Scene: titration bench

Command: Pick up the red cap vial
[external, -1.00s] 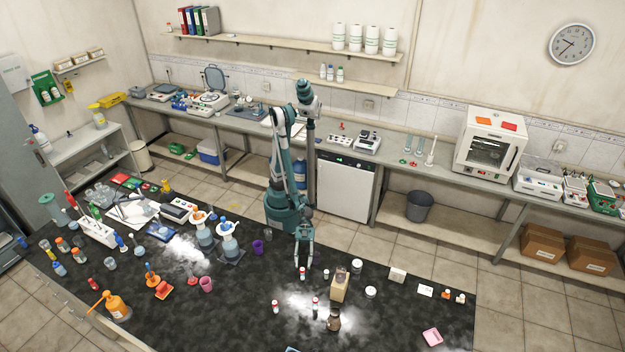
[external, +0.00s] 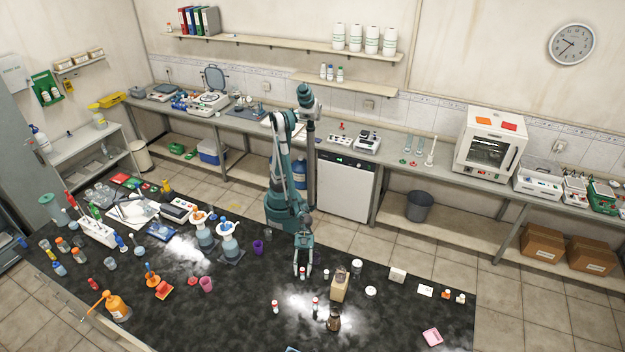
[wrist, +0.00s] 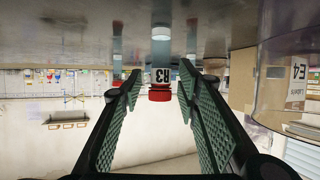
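A small vial (wrist: 160,74) with a red cap and a label reading R3 shows in the wrist view, which looks upside down, so its cap points down in the picture. It lies in line with the gap between the fingers of my gripper (wrist: 160,78). Clear space shows on both sides of it, and the fingers are open. In the external view, my gripper (external: 302,273) is low over the dark bench with its fingers down around this small vial, which is partly hidden.
Other small vials stand nearby, one to the right (external: 326,274) and two toward the front (external: 275,306) (external: 315,303). A tan box (external: 340,287) and a brown bottle (external: 334,321) stand to the right.

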